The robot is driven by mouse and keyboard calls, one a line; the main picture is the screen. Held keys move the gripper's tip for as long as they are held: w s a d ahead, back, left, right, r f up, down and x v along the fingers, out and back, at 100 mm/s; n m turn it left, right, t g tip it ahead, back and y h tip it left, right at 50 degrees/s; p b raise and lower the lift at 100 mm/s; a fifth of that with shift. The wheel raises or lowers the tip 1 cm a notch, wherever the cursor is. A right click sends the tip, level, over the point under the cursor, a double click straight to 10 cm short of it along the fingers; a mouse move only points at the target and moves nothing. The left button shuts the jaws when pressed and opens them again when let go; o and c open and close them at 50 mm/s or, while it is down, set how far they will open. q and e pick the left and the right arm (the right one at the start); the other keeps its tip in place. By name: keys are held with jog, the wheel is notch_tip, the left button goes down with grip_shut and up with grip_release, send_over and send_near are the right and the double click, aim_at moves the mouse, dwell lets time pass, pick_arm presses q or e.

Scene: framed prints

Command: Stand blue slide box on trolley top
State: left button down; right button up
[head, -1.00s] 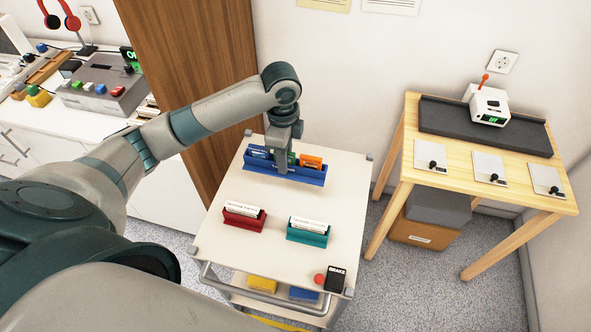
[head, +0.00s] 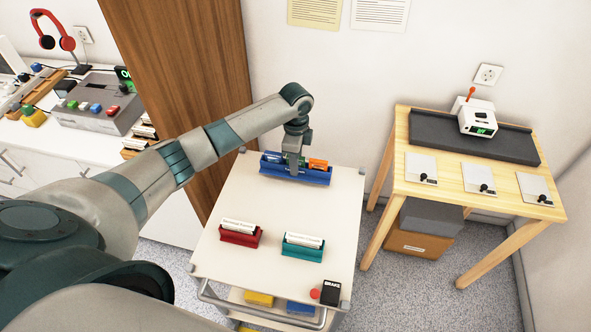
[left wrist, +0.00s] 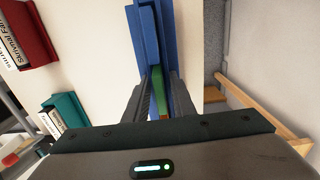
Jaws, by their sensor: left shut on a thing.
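The long blue slide box (head: 315,178) is at the back edge of the trolley top (head: 265,205), with blue, green and orange items in it. My left gripper (head: 293,172) is above its middle, jaws shut across it. In the left wrist view the blue box (left wrist: 170,35) runs between the fingers (left wrist: 160,90), with a green item (left wrist: 160,103) inside. I cannot tell whether the box touches the top. My right gripper does not show.
A red box (head: 239,238) and a teal box (head: 302,252), both with white cards, stand nearer on the trolley. A red knob and black brake block (head: 331,293) are at the front right corner. A wooden table (head: 440,196) stands right; a tall brown panel (head: 185,80) is left.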

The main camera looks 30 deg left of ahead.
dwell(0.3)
pick_arm(q)
notch_tip(320, 180, down, 3)
jog(key=shift+f+p, duration=0.15)
jog(key=shift+p, duration=0.6)
jog(key=shift+f, duration=0.3)
jog(key=c, duration=1.5)
grip_release()
jog(key=shift+f, duration=0.15)
